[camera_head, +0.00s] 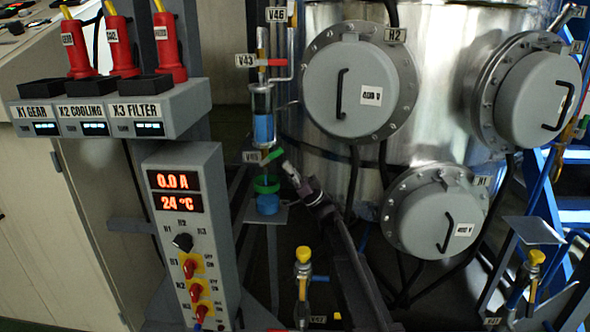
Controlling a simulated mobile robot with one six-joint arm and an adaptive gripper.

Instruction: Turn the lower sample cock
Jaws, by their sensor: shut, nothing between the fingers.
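The lower sample cock (273,155) has a green handle and a small label to its left. It sits below a clear sample vessel (262,115) holding blue liquid. Below it stands a green-rimmed cup (267,196) with blue in it, on a small grey shelf. My gripper (288,168) is shut, with its tip close to the right end of the green handle. I cannot tell whether it touches the handle. My arm reaches up to it from the lower right.
An upper cock (277,62) with a red handle, labelled V43, is above the vessel. A steel tank with round grey hatches (345,92) fills the right. A control box (182,235) stands at left, and a yellow-topped valve (303,256) below.

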